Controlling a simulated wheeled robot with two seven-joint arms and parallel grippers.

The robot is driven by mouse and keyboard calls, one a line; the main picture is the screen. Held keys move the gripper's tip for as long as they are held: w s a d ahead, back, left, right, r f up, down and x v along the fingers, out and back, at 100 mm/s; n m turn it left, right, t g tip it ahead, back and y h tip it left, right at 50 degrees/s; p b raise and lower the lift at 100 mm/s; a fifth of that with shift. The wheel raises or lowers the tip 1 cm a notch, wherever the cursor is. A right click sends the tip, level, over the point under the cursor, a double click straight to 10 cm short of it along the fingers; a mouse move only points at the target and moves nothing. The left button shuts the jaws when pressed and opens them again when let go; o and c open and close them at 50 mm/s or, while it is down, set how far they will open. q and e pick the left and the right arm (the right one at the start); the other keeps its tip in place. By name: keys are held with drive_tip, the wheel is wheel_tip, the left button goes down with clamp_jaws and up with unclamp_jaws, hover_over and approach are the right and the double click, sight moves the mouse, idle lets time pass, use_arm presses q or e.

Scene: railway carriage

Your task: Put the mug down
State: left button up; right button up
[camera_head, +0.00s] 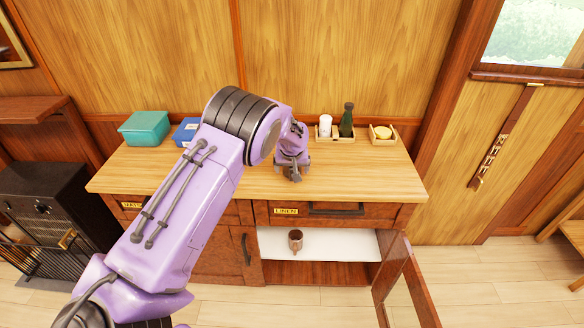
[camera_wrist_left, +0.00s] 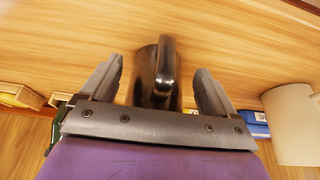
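My left gripper (camera_head: 293,176) is low over the wooden counter, pointing down. In the left wrist view its two fingers (camera_wrist_left: 160,68) are apart, with a dark, shiny mug (camera_wrist_left: 147,84) between them. The mug's handle faces the camera, and a gap shows on each side between mug and finger. I cannot tell whether its base touches the counter. Another mug, brownish (camera_head: 296,240), stands on the white shelf of the open cabinet below. My right gripper is not in view.
On the counter (camera_head: 365,180) are a teal box (camera_head: 145,128), a blue box (camera_head: 186,131) and small trays with a bottle (camera_head: 347,120) and a yellow item (camera_head: 382,132). A white vessel (camera_wrist_left: 291,122) is near the gripper. A cabinet door (camera_head: 408,285) hangs open.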

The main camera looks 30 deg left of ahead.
use_arm(q)
drive_tip(key=b+v, duration=0.2)
drive_tip(key=v, duration=0.8)
drive_tip(key=shift+r, duration=0.3)
drive_tip(key=shift+s, duration=0.1)
drive_tip(key=shift+c, duration=0.4)
clamp_jaws()
idle(0.5)
idle(0.4)
